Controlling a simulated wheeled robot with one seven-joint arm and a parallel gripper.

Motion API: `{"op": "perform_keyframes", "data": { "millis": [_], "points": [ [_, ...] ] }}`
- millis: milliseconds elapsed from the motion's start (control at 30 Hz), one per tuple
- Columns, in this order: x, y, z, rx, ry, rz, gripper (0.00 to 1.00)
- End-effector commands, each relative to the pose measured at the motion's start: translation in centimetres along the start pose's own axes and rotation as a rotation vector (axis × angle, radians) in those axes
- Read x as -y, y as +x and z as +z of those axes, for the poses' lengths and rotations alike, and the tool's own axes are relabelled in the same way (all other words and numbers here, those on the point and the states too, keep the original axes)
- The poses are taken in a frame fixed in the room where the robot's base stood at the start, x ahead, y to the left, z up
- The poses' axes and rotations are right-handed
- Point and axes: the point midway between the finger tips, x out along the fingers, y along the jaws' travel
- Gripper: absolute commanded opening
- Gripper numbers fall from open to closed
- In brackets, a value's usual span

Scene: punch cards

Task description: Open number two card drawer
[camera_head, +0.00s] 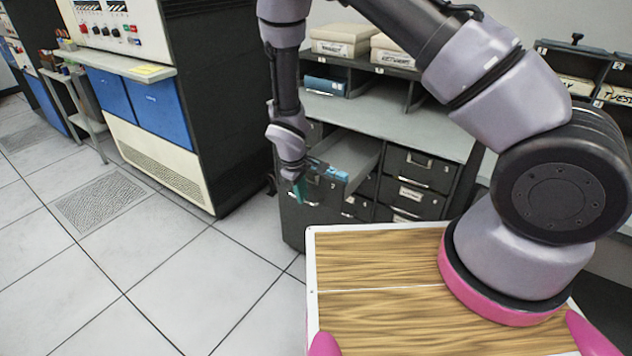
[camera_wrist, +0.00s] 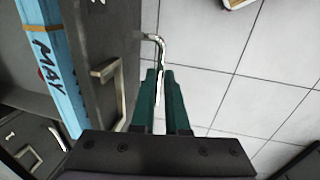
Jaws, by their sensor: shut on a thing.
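The number two card drawer (camera_head: 331,192) is dark grey and stands pulled out from the cabinet under the grey counter. Its inside shows behind the front, with a blue card deck in it (camera_head: 328,171). In the wrist view the deck (camera_wrist: 48,55) reads "MAY" and lies just behind the drawer front (camera_wrist: 108,35). My gripper (camera_head: 299,190) is at the drawer front, and its green fingers (camera_wrist: 160,95) are shut on the bent metal handle (camera_wrist: 158,48). The fingers hide part of the handle. My wrist covers the left part of the front in the head view.
Closed drawers (camera_head: 420,165) stand to the right of the open one. A tall dark cabinet with blue panels (camera_head: 160,110) stands at the left. Boxes (camera_head: 342,38) sit on the shelf above. The tiled floor (camera_head: 150,270) in front is clear.

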Motion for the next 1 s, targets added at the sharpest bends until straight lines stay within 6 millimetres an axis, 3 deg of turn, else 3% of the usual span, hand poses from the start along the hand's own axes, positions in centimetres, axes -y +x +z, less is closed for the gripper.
{"op": "perform_keyframes", "data": {
  "millis": [100, 333, 867, 900, 933, 967, 1000],
  "points": [
    [2.4, -0.5, 0.0, 0.000, -0.005, -0.001, 0.00],
    [4.8, -1.0, 0.1, 0.001, -0.001, -0.001, 0.00],
    [5.6, -1.1, 0.0, 0.001, 0.000, -0.001, 0.00],
    [5.6, -1.1, 0.0, 0.001, 0.000, -0.001, 0.24],
    [5.6, -1.1, 0.0, 0.001, 0.000, -0.001, 0.35],
    [5.6, -1.1, 0.0, 0.001, 0.000, -0.001, 0.42],
    [5.6, -1.1, 0.0, 0.001, 0.000, -0.001, 0.42]
  ]
}}
